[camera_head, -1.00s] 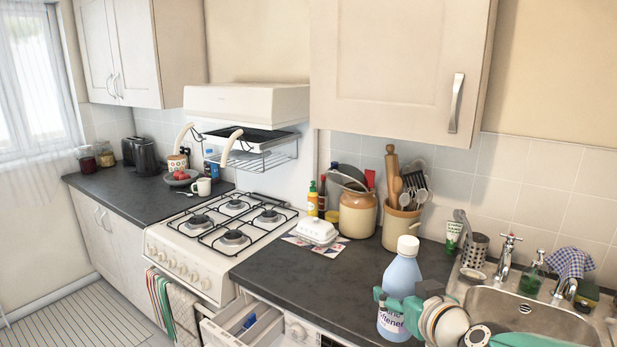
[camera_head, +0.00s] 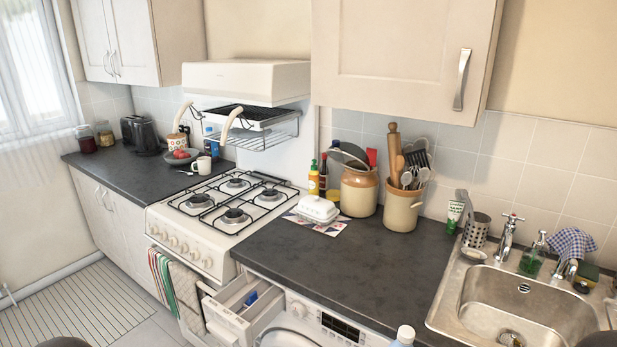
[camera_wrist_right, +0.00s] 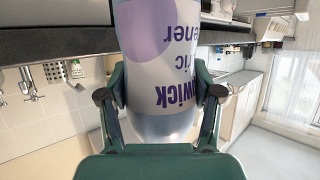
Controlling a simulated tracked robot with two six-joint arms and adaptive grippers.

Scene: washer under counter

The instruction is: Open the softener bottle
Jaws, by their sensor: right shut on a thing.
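The softener bottle (camera_wrist_right: 162,60) fills the middle of the right wrist view. It is pale blue with a printed label whose lettering appears upside down. My right gripper (camera_wrist_right: 162,88) is shut on it, with green fingers on both sides of its body. The cap appears to be on the bottle. The rest of the bottle and my right gripper are below that view. My left gripper is not in view.
The washing machine (camera_head: 296,318) under the dark counter (camera_head: 300,255) has its detergent drawer (camera_head: 236,312) pulled out. The sink (camera_head: 490,295) lies to the right. A white butter dish (camera_head: 318,208) and crocks stand at the back; the counter's front middle is clear.

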